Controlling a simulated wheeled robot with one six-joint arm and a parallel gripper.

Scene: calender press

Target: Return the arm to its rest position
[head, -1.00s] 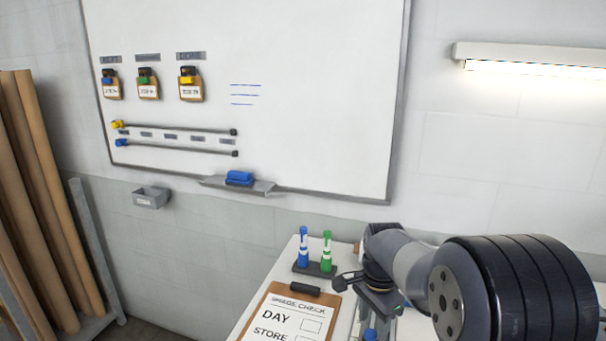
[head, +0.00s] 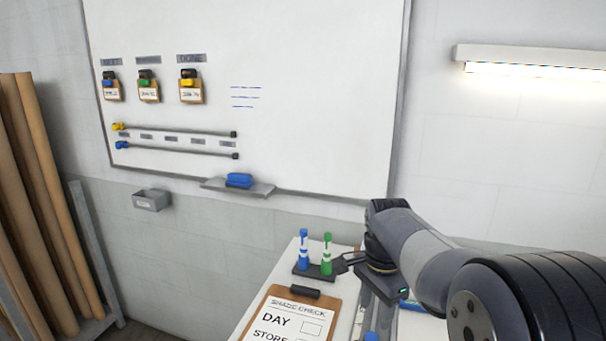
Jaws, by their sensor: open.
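My arm (head: 425,255) reaches in from the lower right of the head view, over the right part of the white table. My gripper (head: 341,264) is at the end of the wrist, low over the table, pointing left. Its dark fingers are small in the picture and sit just right of the green marker (head: 326,255). They overlap the marker stand's right end in the picture; I cannot tell whether they touch it. I see nothing held in the gripper. Part of the arm is cut off by the picture's edge.
A blue marker (head: 304,250) stands upright beside the green one. A clipboard (head: 258,318) with a "SHADE CHECK" sheet lies in front. A whiteboard (head: 300,100) with a tray (head: 262,190) hangs on the wall behind. Brown rolls (head: 38,190) stand at left.

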